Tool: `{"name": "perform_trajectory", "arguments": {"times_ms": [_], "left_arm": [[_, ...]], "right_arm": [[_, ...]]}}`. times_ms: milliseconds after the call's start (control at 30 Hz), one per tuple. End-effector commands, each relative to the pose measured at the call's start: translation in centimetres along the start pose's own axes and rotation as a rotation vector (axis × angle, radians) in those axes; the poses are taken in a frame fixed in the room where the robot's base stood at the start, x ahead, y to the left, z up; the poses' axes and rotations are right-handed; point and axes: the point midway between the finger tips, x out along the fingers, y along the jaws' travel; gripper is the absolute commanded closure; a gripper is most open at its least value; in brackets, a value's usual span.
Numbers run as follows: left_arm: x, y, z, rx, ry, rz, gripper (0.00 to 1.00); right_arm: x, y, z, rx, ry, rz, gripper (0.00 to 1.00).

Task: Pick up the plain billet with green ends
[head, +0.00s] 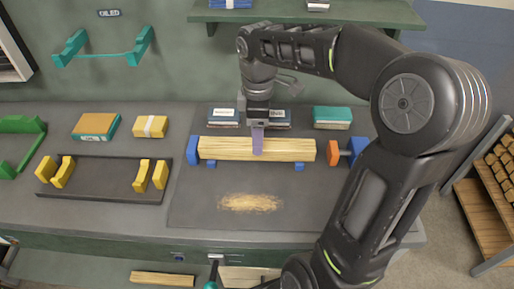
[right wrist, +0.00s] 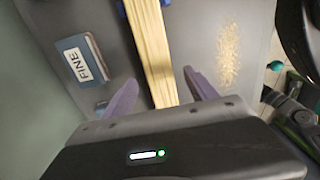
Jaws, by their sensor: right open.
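A plain pale wood billet (head: 220,149) lies lengthwise between a blue end block (head: 193,150) and an orange pad (head: 334,152) on small blue supports. I cannot see green on its ends. My right gripper (head: 257,147) is over the billet's middle, pointing down. In the right wrist view the billet (right wrist: 150,45) runs between the two spread purple fingers of the gripper (right wrist: 160,78), with a gap visible on both sides. The fingers are open, one on either side of it. My left gripper is not in view.
Behind the billet stand labelled boxes, one reading FINE (right wrist: 83,60), and a teal box (head: 333,117). Sawdust (head: 250,203) lies in front. A dark tray (head: 100,193) with yellow V-blocks is at left. More wood (head: 162,279) lies below the bench.

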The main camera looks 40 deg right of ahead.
Motion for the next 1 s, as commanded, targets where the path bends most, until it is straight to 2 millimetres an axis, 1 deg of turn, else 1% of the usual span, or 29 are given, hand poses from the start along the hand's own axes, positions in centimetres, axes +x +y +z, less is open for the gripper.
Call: {"name": "perform_trajectory", "arguments": {"times_ms": [133,300,400,1000], "left_arm": [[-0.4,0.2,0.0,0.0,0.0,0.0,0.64],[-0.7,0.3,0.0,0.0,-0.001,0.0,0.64],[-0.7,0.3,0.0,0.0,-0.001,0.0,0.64],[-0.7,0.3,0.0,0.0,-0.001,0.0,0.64]], "right_arm": [[1.4,-0.1,-0.1,-0.001,-0.002,-0.004,0.34],[4.0,0.0,-0.3,0.0,-0.002,-0.004,0.34],[4.9,0.0,-0.3,-0.001,-0.001,-0.002,0.34],[5.0,0.1,-0.3,0.0,0.0,0.0,0.34]]}}
